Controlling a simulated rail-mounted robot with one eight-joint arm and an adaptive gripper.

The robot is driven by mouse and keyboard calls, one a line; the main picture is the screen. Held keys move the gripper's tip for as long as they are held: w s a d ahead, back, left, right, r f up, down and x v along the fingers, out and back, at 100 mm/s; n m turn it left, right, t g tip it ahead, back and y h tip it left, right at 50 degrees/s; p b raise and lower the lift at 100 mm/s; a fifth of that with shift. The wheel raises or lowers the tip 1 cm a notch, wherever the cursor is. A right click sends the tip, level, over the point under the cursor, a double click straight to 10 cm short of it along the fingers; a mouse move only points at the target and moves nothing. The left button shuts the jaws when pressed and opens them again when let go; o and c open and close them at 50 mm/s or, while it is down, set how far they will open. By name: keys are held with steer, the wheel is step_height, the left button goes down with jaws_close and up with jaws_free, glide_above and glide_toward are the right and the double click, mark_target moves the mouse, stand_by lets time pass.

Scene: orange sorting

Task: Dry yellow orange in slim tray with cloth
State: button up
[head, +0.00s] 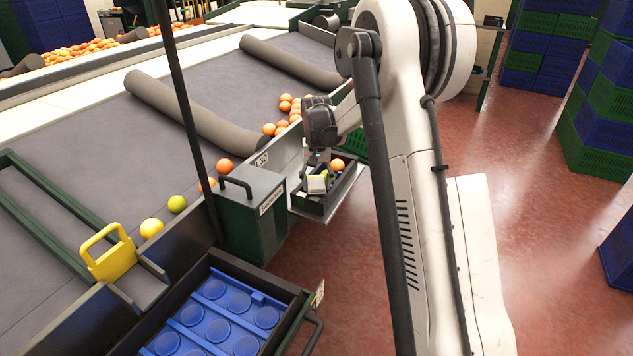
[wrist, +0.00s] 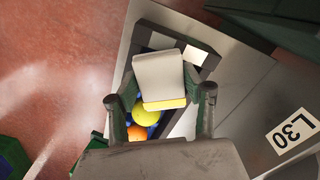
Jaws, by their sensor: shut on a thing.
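My gripper (wrist: 162,96) is shut on the cloth (wrist: 160,78), a pale folded pad with a yellow edge. The gripper is over the slim tray (wrist: 165,27), a dark narrow tray with blue inside. The yellow orange (wrist: 146,112) lies in the tray, partly under the cloth's yellow edge; whether they touch I cannot tell. An orange-coloured fruit (wrist: 137,132) lies beside it, partly hidden by my gripper. In the head view, the cloth (head: 316,184) shows at the tray (head: 318,208) below my gripper (head: 318,168), and the orange-coloured fruit (head: 337,164) is at the tray's far end.
A grey-green box (head: 250,215) with a handle stands left of the tray. Several oranges (head: 285,106) lie on the conveyor behind. A yellow-green fruit (head: 177,204) and a yellow fruit (head: 152,228) lie farther left. A blue cupped tray (head: 215,318) is in front.

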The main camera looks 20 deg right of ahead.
mark_target(316, 176)
steer(key=shift+w, duration=0.1)
steer(key=shift+w+d, duration=0.3)
steer(key=shift+w, duration=0.4)
steer(key=shift+w+d, duration=0.25)
steer(key=shift+w, duration=0.4)
steer(key=shift+c, duration=0.5)
steer(key=shift+s, duration=0.1)
steer(key=shift+s, duration=0.1)
steer(key=shift+s+a+b, duration=0.2)
steer(key=shift+s+a, duration=0.1)
steer(key=shift+s, duration=0.35)
steer(key=shift+s+a+b, duration=0.15)
steer(key=shift+s+a, duration=0.1)
steer(key=shift+s, duration=0.35)
steer(key=shift+w+d, duration=0.3)
steer(key=shift+w, duration=0.45)
steer(key=shift+w+d, duration=0.3)
steer(key=shift+w, duration=0.45)
steer(key=shift+s, duration=0.15)
